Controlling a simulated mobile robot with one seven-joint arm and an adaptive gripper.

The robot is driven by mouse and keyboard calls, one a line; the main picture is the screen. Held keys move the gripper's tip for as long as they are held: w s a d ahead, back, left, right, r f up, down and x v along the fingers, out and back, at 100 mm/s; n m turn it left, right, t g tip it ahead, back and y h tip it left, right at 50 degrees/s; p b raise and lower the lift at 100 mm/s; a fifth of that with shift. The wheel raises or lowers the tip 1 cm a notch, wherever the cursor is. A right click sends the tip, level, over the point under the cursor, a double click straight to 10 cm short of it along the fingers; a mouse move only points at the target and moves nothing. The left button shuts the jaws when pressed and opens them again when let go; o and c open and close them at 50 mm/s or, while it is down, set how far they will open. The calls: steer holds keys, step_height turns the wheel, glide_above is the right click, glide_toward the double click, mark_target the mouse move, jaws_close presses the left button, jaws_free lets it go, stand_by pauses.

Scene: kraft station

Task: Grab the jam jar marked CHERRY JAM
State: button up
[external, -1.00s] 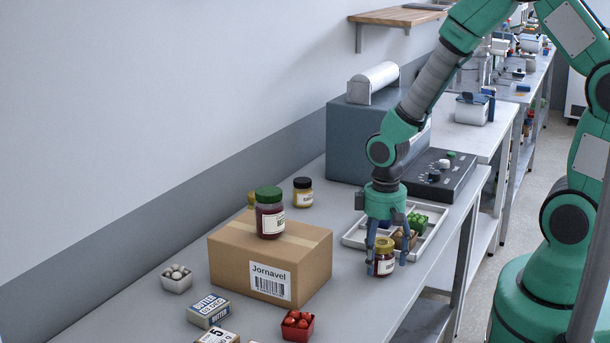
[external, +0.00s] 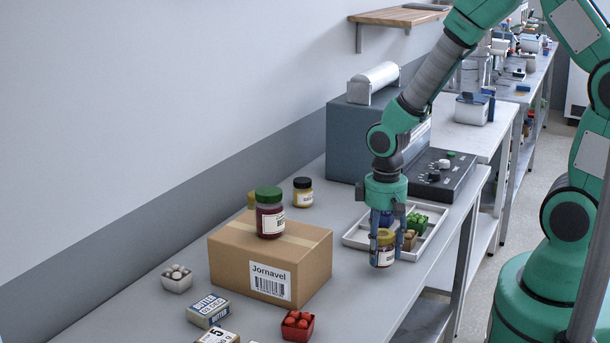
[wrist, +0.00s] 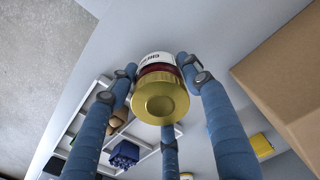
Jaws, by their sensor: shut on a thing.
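A small jar (external: 384,256) with a gold lid, dark red contents and a white label is held between the blue fingers of my gripper (external: 386,250). In the wrist view its gold lid (wrist: 160,100) faces the camera, with the fingers around it; the label print is too small to read. The jar appears slightly above the table, upright. A larger jar (external: 270,215) with a green lid and dark red contents stands on the cardboard box; its label cannot be read.
The cardboard box (external: 240,258) stands left of my gripper. A white divided tray (external: 352,239) with small items lies just behind it.

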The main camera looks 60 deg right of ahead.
steer(key=s+a+r+p, duration=0.1)
steer(key=s+r+p, duration=0.1)
steer(key=s, duration=1.3)
steer(key=shift+s+a+r, duration=0.35)
steer(key=shift+s, duration=0.05)
